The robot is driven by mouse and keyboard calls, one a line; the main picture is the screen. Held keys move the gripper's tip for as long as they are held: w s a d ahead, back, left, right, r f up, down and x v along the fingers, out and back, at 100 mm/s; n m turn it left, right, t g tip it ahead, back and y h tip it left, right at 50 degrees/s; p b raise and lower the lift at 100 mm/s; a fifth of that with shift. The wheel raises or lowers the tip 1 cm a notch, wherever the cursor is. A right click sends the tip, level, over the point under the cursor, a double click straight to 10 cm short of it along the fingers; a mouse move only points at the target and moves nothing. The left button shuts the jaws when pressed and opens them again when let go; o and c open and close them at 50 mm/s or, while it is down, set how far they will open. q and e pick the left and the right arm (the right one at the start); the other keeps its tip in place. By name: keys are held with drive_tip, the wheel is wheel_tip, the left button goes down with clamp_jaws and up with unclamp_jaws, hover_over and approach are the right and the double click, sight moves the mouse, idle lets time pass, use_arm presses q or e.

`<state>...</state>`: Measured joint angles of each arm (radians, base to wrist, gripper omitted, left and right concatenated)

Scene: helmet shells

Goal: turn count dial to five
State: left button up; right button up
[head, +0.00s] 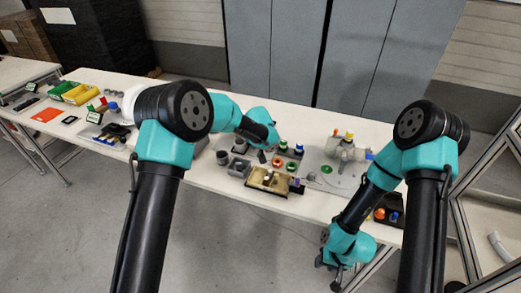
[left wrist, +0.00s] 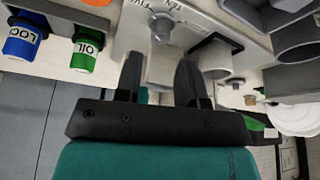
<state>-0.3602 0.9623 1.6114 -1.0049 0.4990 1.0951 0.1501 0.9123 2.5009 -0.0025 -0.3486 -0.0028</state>
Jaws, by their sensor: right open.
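In the left wrist view a small grey knob, which looks like the count dial (left wrist: 161,28), stands on a light grey panel (left wrist: 135,38). The lettering beside it is upside down and seems to include "FIVE" and "TEN". My left gripper (left wrist: 158,62) is open, its two dark fingers apart and pointing toward the panel just short of the knob. I see no contact with the knob. In the head view my left gripper (head: 264,154) is over the middle of the table, and the dial cannot be made out there. My right gripper (head: 328,272) is open and empty, low in front of the table.
Grey cups (head: 222,157) and a tan tray (head: 255,184) are near my left gripper. A grey fixture (head: 345,152) stands to the right. Yellow bins (head: 80,95) are far left.

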use_arm(q)
drive_tip(key=v, duration=1.1)
drive_tip(key=shift+s+r, duration=0.15)
drive_tip(key=shift+r, duration=0.25)
